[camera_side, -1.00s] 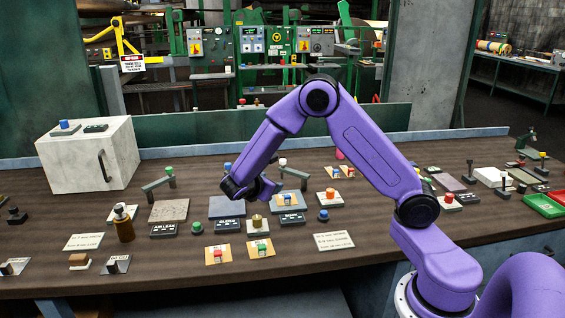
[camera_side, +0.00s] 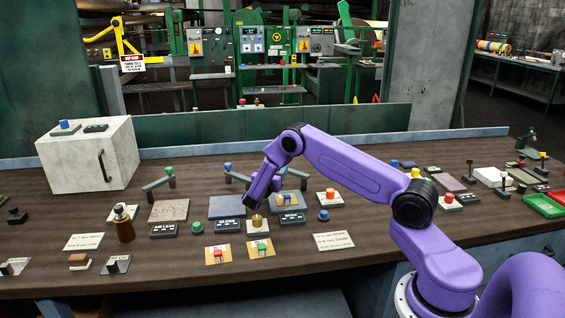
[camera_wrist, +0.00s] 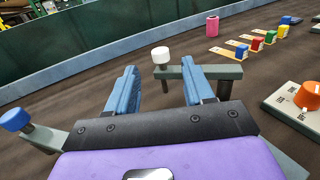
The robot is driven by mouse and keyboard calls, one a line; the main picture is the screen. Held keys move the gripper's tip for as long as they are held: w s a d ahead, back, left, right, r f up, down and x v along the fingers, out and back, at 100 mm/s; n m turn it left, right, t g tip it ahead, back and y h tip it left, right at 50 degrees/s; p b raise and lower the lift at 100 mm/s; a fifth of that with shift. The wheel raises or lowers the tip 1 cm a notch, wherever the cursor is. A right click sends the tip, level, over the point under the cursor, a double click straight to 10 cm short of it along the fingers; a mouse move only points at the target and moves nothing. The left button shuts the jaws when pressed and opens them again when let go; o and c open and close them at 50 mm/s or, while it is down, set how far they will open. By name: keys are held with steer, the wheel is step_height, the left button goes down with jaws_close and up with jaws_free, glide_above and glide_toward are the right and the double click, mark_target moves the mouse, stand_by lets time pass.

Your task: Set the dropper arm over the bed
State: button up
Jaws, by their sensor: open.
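Several small grey swing arms with coloured knobs stand behind flat plates; I cannot tell which is the dropper arm. One has a green knob (camera_side: 169,170), one a blue knob (camera_side: 227,166). A white-knobbed arm (camera_wrist: 162,55) shows ahead of my gripper (camera_wrist: 159,68) in the wrist view, its knob between the spread blue fingers and apart from them. In the side view my gripper (camera_side: 261,187) hides it. The plates that may be beds are a speckled one (camera_side: 168,211), a blue-grey one (camera_side: 226,207) and another (camera_side: 276,203) bearing a small block. My gripper is open and empty.
A brass-coloured knob (camera_side: 257,220) stands close in front of my gripper. An orange-knobbed box (camera_side: 328,197) is to the right. A pink cylinder (camera_wrist: 212,24) and coloured blocks on cards lie farther back. A brown bottle (camera_side: 123,226) and white cabinet (camera_side: 87,155) are left.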

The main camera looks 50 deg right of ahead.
steer(key=x, duration=0.7)
steer(key=shift+d, duration=0.15)
jaws_close()
